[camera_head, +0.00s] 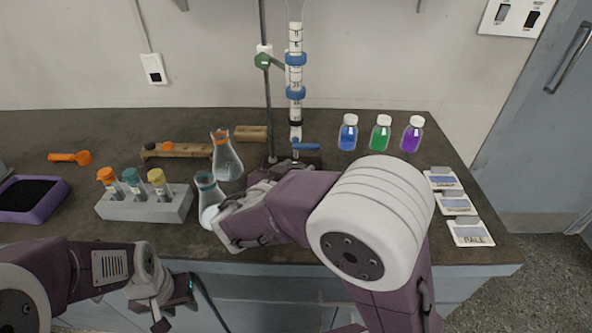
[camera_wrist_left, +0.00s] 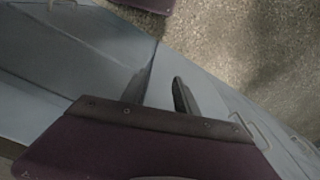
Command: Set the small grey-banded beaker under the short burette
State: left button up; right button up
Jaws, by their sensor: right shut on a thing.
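The burette (camera_head: 295,75) is a clear, marked tube with blue clamps, upright on a stand with a dark base; its blue tap (camera_head: 305,146) is low down. My right gripper (camera_head: 282,172) reaches in at the stand base, below the tap. My own arm covers most of its fingers. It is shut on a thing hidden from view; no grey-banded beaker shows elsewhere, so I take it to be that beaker. My left gripper (camera_head: 178,308) is empty and in front of the bench; its fingers stand apart in the left wrist view (camera_wrist_left: 162,92).
A teal-banded flask (camera_head: 207,197) stands close left of my right wrist, an orange-banded flask (camera_head: 227,163) behind it. A tube rack (camera_head: 145,206) is further left. Three capped bottles (camera_head: 381,136) and several labelled cards (camera_head: 455,204) are on the right.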

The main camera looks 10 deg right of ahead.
jog(key=o, duration=1.4)
jog(key=shift+a+r+p, duration=0.1)
jog(key=shift+r+p, duration=0.2)
jog(key=shift+p, duration=0.15)
jog(key=v, duration=1.1)
jog(key=shift+s+a, duration=0.2)
jog(key=shift+s, duration=0.2)
